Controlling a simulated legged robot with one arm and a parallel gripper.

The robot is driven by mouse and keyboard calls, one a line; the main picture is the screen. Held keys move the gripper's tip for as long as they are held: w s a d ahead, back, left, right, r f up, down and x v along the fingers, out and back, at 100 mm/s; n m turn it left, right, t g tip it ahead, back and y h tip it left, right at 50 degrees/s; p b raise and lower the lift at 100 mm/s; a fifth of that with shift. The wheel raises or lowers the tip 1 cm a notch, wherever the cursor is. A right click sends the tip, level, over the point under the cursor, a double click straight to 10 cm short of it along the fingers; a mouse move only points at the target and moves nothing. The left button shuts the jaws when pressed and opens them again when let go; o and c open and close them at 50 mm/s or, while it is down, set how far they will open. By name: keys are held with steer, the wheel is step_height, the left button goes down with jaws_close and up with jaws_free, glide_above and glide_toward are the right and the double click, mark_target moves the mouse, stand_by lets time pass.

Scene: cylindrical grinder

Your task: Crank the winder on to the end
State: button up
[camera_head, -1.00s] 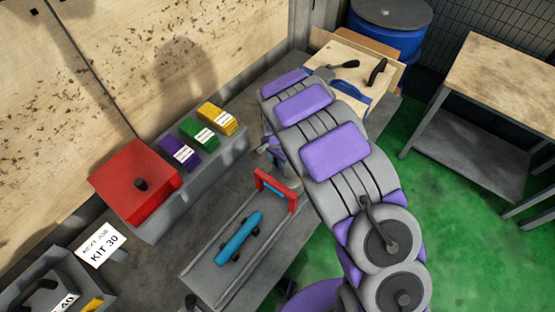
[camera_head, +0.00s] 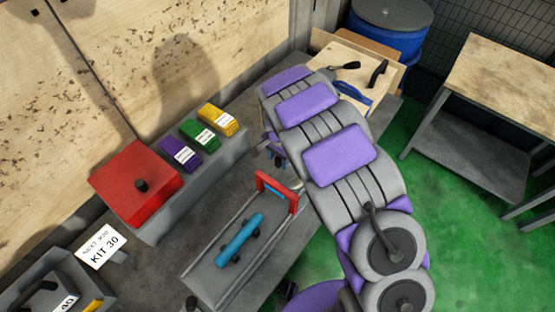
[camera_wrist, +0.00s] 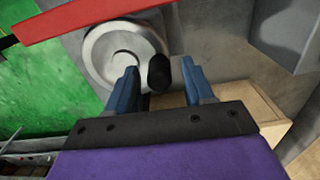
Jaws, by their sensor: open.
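The winder shows in the wrist view as a round silver wheel (camera_wrist: 115,55) with a black crank knob (camera_wrist: 159,72) at its right side. My gripper (camera_wrist: 160,80) is open, its two blue fingers on either side of the knob with gaps visible; whether they touch it I cannot tell. In the head view my gripper (camera_head: 273,150) is mostly hidden by my arm, just beyond the red frame (camera_head: 277,192). That frame stands at the end of a grey bed holding a blue cylinder (camera_head: 240,238). The winder wheel is hidden there.
A wooden board with tools (camera_head: 385,82) and a blue barrel (camera_head: 388,45) lie behind. Green floor (camera_head: 455,190) is open at right.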

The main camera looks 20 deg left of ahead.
step_height(320, 180, up, 15)
steer(key=shift+a+p, duration=0.2)
steer(key=shift+p, duration=0.1)
stand_by(0.5)
steer(key=s+d+r+b, duration=0.1)
steer(key=s+d+r, duration=0.15)
steer(key=d, duration=0.45)
steer(key=s+d+r+b, duration=0.1)
steer(key=s+d+r, duration=0.15)
steer(key=d, duration=0.45)
steer(key=s+d+r+b, duration=0.15)
steer(key=s+d, duration=0.25)
steer(key=d, duration=0.4)
steer(key=s+d+f+n+g+b, duration=0.1)
steer(key=s+d, duration=0.3)
steer(key=s, duration=0.7)
steer(key=s+d+f+n+b, duration=0.1)
steer(key=s+d, duration=0.4)
steer(key=s, duration=0.6)
steer(key=shift+s+n+g+b, duration=0.35)
steer(key=shift+n+b, duration=0.25)
steer(key=shift+n, duration=0.5)
steer(key=shift+w, duration=0.1)
steer(key=shift+c, duration=0.9)
steer(key=shift+a, duration=0.1)
